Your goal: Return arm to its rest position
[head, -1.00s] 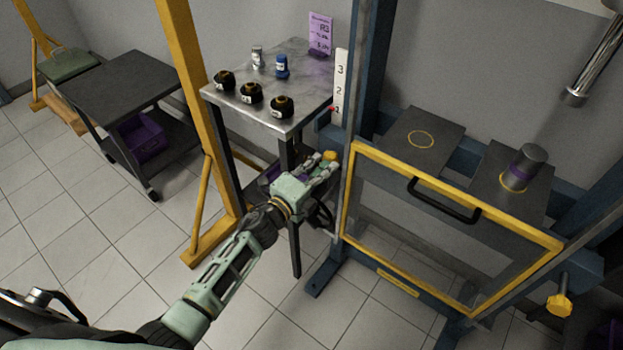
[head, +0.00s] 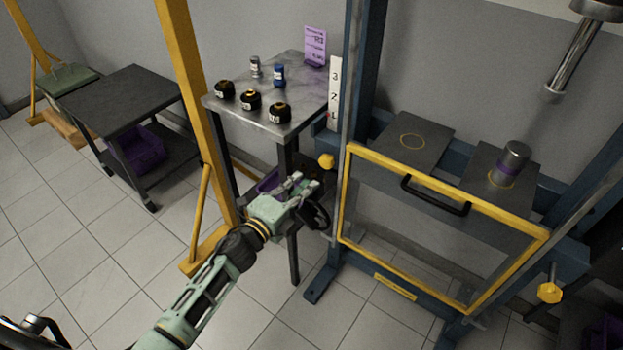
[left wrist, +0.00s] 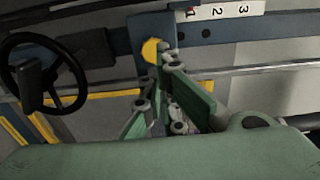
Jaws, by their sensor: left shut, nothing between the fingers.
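My left arm reaches up from the bottom left in the head view. Its left gripper (head: 306,188) is shut and empty, in the air before the press frame (head: 352,120), below and left of a yellow knob (head: 327,161). In the left wrist view the fingers (left wrist: 172,105) stand in front of the knob (left wrist: 151,50); whether they touch it cannot be told there, but in the head view they are apart. My right gripper is not in view.
The framed guard (head: 440,228) with a black handle (head: 435,195) stands right of the gripper. Behind it, a dark cylinder (head: 511,160) stands on a plate. A metal table (head: 300,75) holds several small parts. A dark cart (head: 120,95) stands left. Tiled floor is open at lower left.

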